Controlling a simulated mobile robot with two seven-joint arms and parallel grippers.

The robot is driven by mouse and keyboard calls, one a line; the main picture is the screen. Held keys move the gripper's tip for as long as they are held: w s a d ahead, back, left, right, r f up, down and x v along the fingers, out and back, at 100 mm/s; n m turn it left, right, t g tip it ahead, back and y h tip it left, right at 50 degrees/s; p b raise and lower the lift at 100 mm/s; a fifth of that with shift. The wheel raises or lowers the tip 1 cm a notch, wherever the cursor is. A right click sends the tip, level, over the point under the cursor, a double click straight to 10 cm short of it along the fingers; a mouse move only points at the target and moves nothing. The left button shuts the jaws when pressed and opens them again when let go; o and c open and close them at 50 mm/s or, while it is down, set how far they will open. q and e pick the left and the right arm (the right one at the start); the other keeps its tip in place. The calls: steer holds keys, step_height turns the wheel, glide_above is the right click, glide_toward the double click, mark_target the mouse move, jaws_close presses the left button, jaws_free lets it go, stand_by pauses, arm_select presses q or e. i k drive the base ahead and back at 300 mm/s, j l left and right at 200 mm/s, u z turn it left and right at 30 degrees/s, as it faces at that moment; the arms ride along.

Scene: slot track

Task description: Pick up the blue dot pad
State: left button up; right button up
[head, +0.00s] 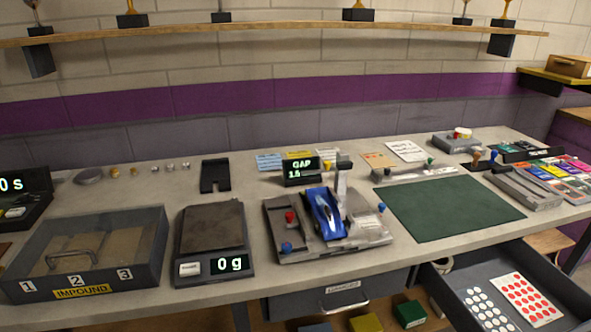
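I cannot make out a blue dot pad in the head view. The open drawer (457,283) at the lower right holds a white sheet with red dots (524,296). Beside it on the left is a group of white dots (488,306). The drawer's front part is cut off by the picture's edge. Neither of my grippers is in view.
The bench holds an impound bin (150,255), a scale (209,229) reading 0 g, a blue car (325,212) on a grey fixture, a green mat (450,222) and coloured cards (562,178). A closed drawer (335,300) is under the bench. The green mat is clear.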

mark_target(494, 154)
steer(key=z, duration=1.4)
